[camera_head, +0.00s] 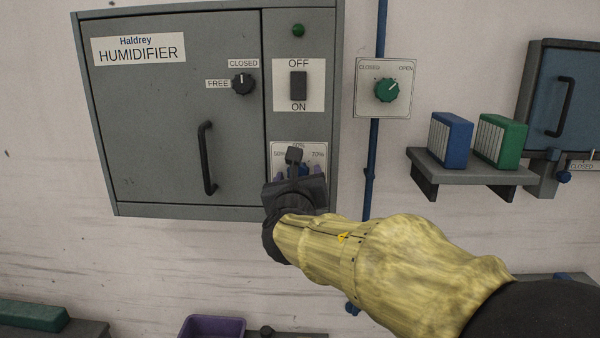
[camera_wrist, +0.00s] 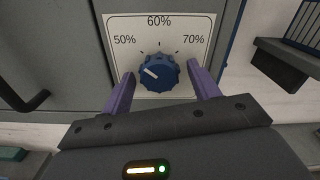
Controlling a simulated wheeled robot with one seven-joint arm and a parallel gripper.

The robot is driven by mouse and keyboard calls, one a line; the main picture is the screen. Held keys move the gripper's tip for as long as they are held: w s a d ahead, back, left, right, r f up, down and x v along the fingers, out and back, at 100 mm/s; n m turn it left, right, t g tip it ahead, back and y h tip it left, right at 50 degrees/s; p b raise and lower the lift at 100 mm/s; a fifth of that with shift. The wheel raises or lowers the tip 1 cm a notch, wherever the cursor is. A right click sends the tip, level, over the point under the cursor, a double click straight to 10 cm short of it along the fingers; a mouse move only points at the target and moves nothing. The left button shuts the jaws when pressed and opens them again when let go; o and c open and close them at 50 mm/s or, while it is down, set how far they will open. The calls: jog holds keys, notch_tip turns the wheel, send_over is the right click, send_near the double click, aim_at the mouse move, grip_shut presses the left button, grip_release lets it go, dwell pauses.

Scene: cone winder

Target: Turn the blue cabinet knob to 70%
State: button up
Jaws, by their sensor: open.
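The blue knob (camera_wrist: 158,73) sits on a white dial plate (camera_wrist: 176,19) marked 50%, 60% and 70%. Its white pointer line is on the left side of the knob, pointing up and left towards the 50% side. In the head view the knob (camera_head: 304,170) is mostly hidden behind my gripper, at the lower right of the grey humidifier cabinet (camera_head: 160,120). My gripper (camera_wrist: 165,82) is open, with one purple finger on each side of the knob. I cannot tell whether the fingers touch it.
A black switch (camera_head: 299,85) and a green lamp (camera_head: 298,30) are above the dial. A black latch knob (camera_head: 242,84) and a door handle (camera_head: 206,158) are to the left. A green valve knob (camera_head: 386,90) and a shelf (camera_head: 440,175) with boxes are to the right.

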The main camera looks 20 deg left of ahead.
jog(key=c, duration=1)
jog(key=shift+f+m+b, duration=0.15)
jog(key=shift+m+b, duration=0.25)
jog(key=shift+b, duration=0.45)
jog(key=shift+a+r+m+b, duration=0.15)
jog(key=shift+m+b, duration=4.65)
jog(key=shift+b, duration=0.1)
jog(key=shift+a+r+m+b, duration=0.1)
jog(key=shift+m+b, duration=4.7)
jog(key=shift+b, duration=0.1)
